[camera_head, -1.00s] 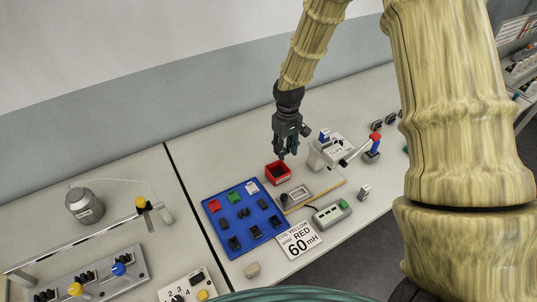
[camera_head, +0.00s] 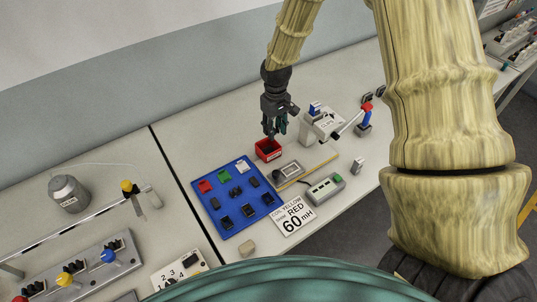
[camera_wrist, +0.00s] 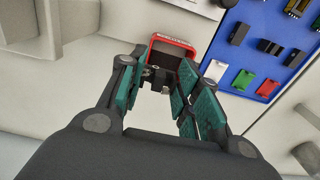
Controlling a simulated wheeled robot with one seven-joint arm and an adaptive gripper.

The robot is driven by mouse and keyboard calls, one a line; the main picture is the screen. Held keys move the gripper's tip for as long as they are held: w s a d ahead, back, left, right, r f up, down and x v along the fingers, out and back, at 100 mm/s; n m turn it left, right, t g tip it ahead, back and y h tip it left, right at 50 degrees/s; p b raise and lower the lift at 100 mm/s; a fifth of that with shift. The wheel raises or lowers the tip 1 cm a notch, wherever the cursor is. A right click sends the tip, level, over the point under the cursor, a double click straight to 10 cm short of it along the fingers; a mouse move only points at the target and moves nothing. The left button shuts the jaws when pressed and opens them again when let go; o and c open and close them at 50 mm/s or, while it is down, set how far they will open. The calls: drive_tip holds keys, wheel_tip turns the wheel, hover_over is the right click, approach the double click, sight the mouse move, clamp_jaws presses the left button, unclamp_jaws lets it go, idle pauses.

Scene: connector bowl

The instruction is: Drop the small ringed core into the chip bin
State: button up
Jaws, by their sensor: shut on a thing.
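The red chip bin (camera_head: 268,155) stands on the bench just behind the blue tray. My gripper (camera_head: 274,134) hangs pointing down above the bin. In the wrist view, its teal-padded fingers (camera_wrist: 155,82) are shut on a small dark piece (camera_wrist: 158,76), which I take to be the ringed core. Its rings cannot be made out. The bin (camera_wrist: 172,42) shows just beyond the fingertips in the wrist view, with its inside dark and partly hidden by the piece and the fingers. In the head view the fingers hide the held piece.
A blue tray (camera_head: 222,222) with coloured and black parts lies beside the bin. A white "60 mH" sign (camera_head: 294,216), a grey device with a green button (camera_head: 325,189) and a lever press (camera_head: 330,126) stand nearby. Bare bench lies behind the tray.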

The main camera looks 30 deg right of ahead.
drive_tip(key=shift+w+f, duration=0.25)
drive_tip(key=shift+f, duration=0.1)
drive_tip(key=o, duration=1.1)
drive_tip(key=shift+s+r, duration=0.1)
drive_tip(key=shift+s, duration=0.1)
drive_tip(key=shift+w, duration=0.1)
wheel_tip(320, 180, up, 12)
drive_tip(key=shift+a, duration=0.1)
